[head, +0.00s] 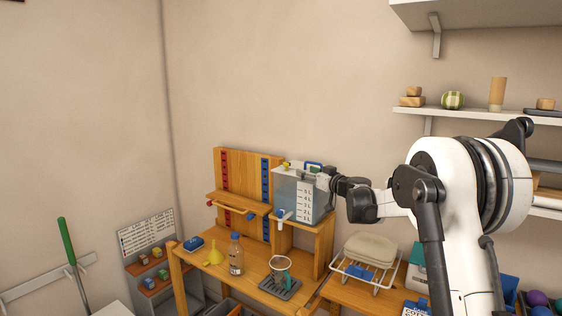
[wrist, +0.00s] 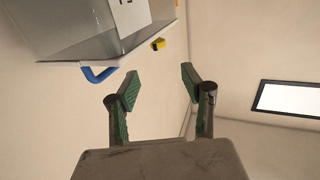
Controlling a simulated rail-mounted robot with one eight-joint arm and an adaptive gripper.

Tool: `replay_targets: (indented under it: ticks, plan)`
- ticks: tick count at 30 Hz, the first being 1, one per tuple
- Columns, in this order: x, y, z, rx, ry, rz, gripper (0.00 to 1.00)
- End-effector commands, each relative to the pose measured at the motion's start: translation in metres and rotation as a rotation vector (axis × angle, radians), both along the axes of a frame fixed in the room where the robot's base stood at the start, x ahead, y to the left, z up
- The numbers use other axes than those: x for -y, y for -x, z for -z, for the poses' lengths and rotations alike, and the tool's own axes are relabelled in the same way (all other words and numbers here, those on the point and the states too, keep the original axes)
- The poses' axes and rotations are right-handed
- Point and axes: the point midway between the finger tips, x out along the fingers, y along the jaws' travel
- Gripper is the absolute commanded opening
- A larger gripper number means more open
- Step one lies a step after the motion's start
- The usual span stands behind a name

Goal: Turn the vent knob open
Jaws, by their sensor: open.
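A clear tank (head: 306,203) with a litre scale stands on the raised wooden shelf in the head view. A small yellow knob (head: 286,165), apparently the vent knob, sits on its top; in the wrist view the yellow knob (wrist: 158,43) shows near the tank's edge. A blue handle (wrist: 101,73) is on the same lid, to the left of the knob there. My gripper (wrist: 159,78) is open with nothing between its green-padded fingers. The knob appears beyond the fingertips, apart from them. In the head view my gripper (head: 329,177) is beside the tank's upper right.
A wooden board (head: 231,163) with red and blue strips stands left of the tank. Wall shelves (head: 470,112) hang at the right. The space above the tank is clear.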

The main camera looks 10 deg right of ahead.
Motion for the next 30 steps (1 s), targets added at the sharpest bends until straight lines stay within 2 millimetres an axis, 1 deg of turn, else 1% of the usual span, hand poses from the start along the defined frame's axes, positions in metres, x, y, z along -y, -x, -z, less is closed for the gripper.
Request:
replay_targets:
  ticks: [3,8,21,27,30]
  plan:
    - [0.002,-0.006,0.001,0.008,0.000,0.004,0.43]
    - [-0.005,-0.020,0.001,0.008,0.000,0.002,0.43]
    - [-0.037,-0.086,0.000,0.007,0.000,0.002,0.43]
    - [-0.047,-0.110,0.000,0.006,-0.001,0.003,0.43]
    - [-0.051,-0.118,0.000,0.006,-0.001,0.003,0.43]
